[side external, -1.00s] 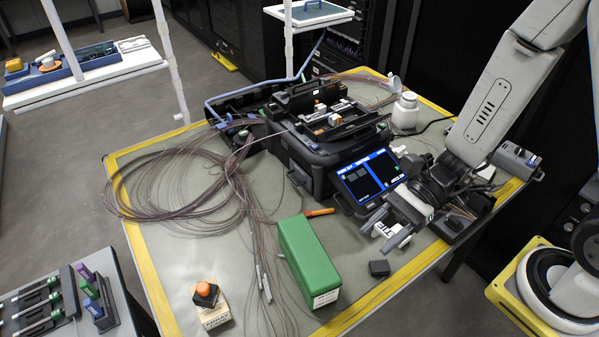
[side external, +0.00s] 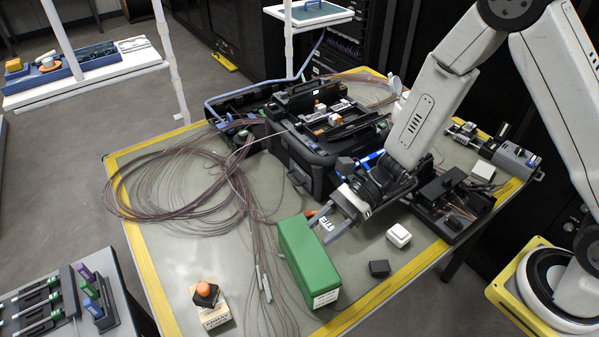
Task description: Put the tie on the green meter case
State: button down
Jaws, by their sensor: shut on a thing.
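The green meter case (side external: 308,262) is a long green box standing on the work mat, with a white label low on its near end. My gripper (side external: 327,228) is just right of the case's far end, close to its upper edge. It is shut on the tie (side external: 325,223), a small white piece with dark lettering between the fingers. The tie is close to the case's upper right edge. I cannot tell whether it touches the case. The fingers hide part of the tie.
A black splicer (side external: 318,140) stands behind the case, partly hidden by my arm. Coiled brown fibres (side external: 180,190) lie left. A white box (side external: 398,235) and a small black block (side external: 379,268) sit right of the case. An orange-topped block (side external: 207,293) is at front left.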

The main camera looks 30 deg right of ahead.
send_over(307, 249)
jog(key=shift+s+f, duration=0.15)
jog(key=shift+f, duration=1.95)
jog(key=shift+a+f, duration=0.1)
jog(key=shift+f, duration=0.15)
jog(key=shift+w+f, duration=0.2)
jog(key=shift+f, duration=1.4)
jog(key=shift+f, duration=0.1)
jog(key=shift+c, duration=0.9)
grip_release()
jog(key=v, duration=1.2)
